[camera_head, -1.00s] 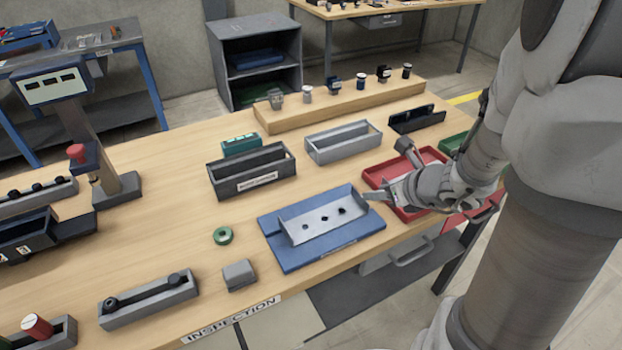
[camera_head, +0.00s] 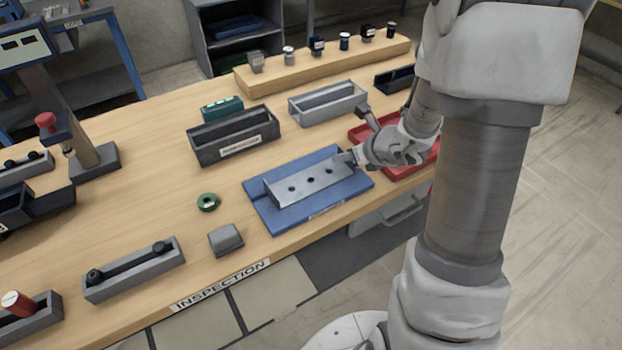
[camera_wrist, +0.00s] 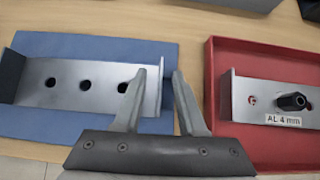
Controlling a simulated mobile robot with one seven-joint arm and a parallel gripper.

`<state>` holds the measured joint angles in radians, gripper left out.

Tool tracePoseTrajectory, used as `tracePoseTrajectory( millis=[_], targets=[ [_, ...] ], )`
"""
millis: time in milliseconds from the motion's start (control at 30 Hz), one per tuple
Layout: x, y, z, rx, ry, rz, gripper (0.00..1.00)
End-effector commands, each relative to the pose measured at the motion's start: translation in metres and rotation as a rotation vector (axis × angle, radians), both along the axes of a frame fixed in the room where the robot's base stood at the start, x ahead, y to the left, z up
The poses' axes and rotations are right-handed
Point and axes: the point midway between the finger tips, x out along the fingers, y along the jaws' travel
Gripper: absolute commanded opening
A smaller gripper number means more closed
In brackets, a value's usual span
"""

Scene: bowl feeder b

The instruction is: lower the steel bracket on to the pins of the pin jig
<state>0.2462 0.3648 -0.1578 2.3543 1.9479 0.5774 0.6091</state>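The steel bracket (camera_head: 301,186) is a grey plate with upturned ends and three dark round spots along it. It lies over the blue pin jig (camera_head: 262,218) near the table's front edge. In the wrist view the bracket (camera_wrist: 72,84) shows its spots clearly, with the blue jig (camera_wrist: 75,45) around it. I cannot tell whether pins fill the holes or whether the bracket sits fully down. My gripper (camera_wrist: 159,72) is open, its fingers on either side of the bracket's right upturned end, with a gap showing between. In the head view my gripper (camera_head: 345,158) is at that end.
A red tray (camera_wrist: 212,75) to the right holds a similar bracket (camera_wrist: 282,100) labelled AL 4 mm. Dark (camera_head: 220,150) and grey (camera_head: 298,110) bins stand behind the jig. A green ring (camera_head: 207,202) and a grey block (camera_head: 225,239) lie left, with bare table around them.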

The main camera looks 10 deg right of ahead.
Motion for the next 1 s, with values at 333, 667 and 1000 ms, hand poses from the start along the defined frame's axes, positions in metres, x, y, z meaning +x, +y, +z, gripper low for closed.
tracePoseTrajectory(
  millis=[333, 667, 1000],
  targets=[
    [-0.0004, -0.0002, 0.0003, 0.0, 0.0, 0.0, 0.0],
    [-0.0004, -0.0003, 0.0002, 0.0, 0.0, 0.0, 0.0],
    [-0.0004, -0.0003, 0.0002, 0.0, 0.0, 0.0, 0.0]
  ],
)
